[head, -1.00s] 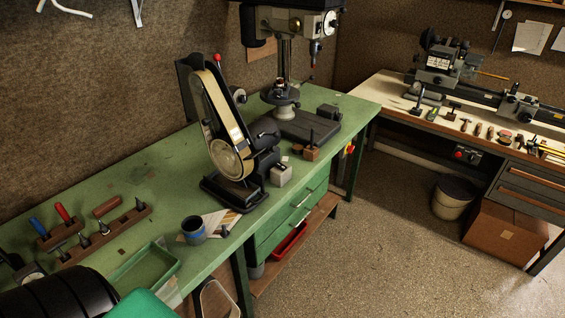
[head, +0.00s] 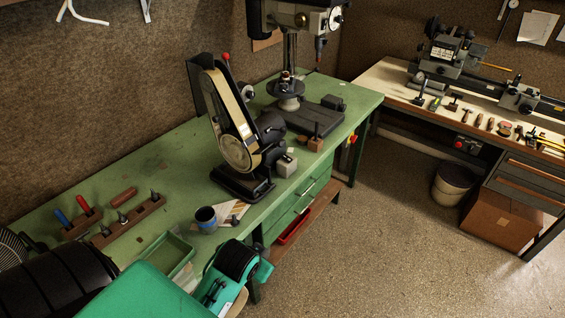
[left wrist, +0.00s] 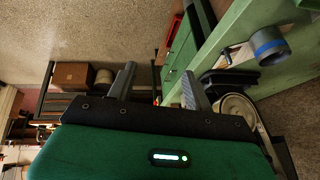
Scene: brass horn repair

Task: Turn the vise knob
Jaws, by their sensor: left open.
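I cannot clearly make out a vise knob in either view. A small dark block (head: 333,102) on the drill press base may be a vise, but it is too small to tell. A small grey block (head: 286,166) sits beside the belt grinder (head: 237,140) on the green bench. My left gripper (left wrist: 158,72) is open and empty in the left wrist view, its two fingers apart over the floor and the bench front. In the head view my green left arm shows at the bottom, near the bench's front edge; its fingertips are not clear there. My right gripper is not in view.
On the green bench (head: 185,135) stand a drill press (head: 290,60), a blue-banded cup (head: 206,219), a green tray (head: 168,257) and a wooden tool rack (head: 128,220). A lathe (head: 447,55) stands on the bench at right. The floor (head: 370,240) between is clear.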

